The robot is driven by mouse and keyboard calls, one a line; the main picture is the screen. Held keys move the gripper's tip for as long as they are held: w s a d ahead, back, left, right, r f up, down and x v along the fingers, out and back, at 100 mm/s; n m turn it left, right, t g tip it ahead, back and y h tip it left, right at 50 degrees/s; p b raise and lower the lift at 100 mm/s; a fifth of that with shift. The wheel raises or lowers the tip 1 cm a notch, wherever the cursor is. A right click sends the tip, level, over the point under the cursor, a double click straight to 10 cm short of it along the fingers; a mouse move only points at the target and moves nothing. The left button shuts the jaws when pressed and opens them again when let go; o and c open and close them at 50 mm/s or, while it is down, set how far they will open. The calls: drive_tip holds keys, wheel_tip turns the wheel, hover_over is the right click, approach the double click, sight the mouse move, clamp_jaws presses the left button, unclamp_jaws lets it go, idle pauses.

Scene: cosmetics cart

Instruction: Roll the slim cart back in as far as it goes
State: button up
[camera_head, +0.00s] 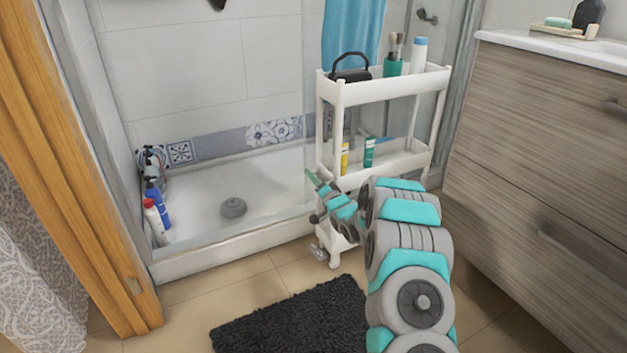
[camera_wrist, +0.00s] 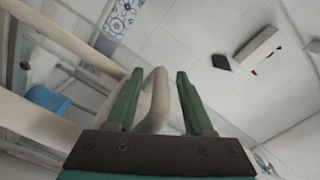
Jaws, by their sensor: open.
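The slim cart (camera_head: 395,90) is white, with several open shelves, and stands upright between the shower and the wooden vanity. My gripper (camera_head: 318,194) is low at the cart's front left side, beside its middle shelf. In the wrist view, my gripper (camera_wrist: 155,95) is open, with a pale curved bar (camera_wrist: 158,92) between its two green fingers. The bar looks like the cart's handle; it appears closer to the left finger, and contact is unclear. White cart parts (camera_wrist: 50,125) fill the left of that view. My arm hides part of the lower cart.
Brushes in a teal cup (camera_head: 393,67), a bottle (camera_head: 419,55) and a black bag (camera_head: 350,73) stand on the top shelf. The vanity (camera_head: 545,130) is close at right, the shower tray (camera_head: 270,190) at left. A dark mat (camera_head: 290,322) lies in front.

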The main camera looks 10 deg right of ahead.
drive_tip(key=shift+c, duration=0.3)
drive_tip(key=c, duration=0.7)
clamp_jaws()
